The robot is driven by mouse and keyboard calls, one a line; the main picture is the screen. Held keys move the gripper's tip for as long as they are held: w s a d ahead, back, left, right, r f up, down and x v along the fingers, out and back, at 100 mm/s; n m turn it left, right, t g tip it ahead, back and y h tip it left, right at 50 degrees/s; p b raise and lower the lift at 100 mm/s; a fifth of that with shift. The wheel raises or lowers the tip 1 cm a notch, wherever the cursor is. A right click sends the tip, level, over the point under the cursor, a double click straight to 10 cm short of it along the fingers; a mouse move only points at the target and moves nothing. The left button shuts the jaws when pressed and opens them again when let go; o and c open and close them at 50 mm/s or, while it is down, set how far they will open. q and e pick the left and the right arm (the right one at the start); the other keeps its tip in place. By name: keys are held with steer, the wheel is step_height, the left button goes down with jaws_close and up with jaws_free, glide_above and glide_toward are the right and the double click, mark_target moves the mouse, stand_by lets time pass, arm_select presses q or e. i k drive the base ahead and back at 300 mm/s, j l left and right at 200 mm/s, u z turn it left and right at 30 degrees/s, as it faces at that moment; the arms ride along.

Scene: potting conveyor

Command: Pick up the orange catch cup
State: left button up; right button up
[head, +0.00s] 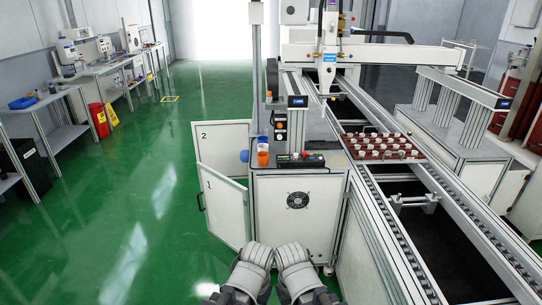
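The orange catch cup (263,159) is small and stands upright at the left front corner of the grey machine cabinet's top. Only rounded grey links of my two arms show at the bottom centre, side by side, well in front of and below the cup. No gripper fingers can be seen, and nothing touches the cup.
Cabinet doors marked 1 (224,207) and 2 (222,147) stand open on the left. A black control box (300,160) sits right of the cup, a blue round part (244,156) left. A brown tray (382,146) lies on the conveyor (405,215). Green floor (140,230) is clear at left.

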mark_target(263, 159)
steer(key=i+j+z, duration=0.15)
steer(key=i, duration=0.3)
steer(key=i+z, duration=0.15)
steer(key=i, duration=0.25)
steer(key=i+j+z, duration=0.15)
steer(key=i, duration=0.3)
steer(key=j, duration=0.1)
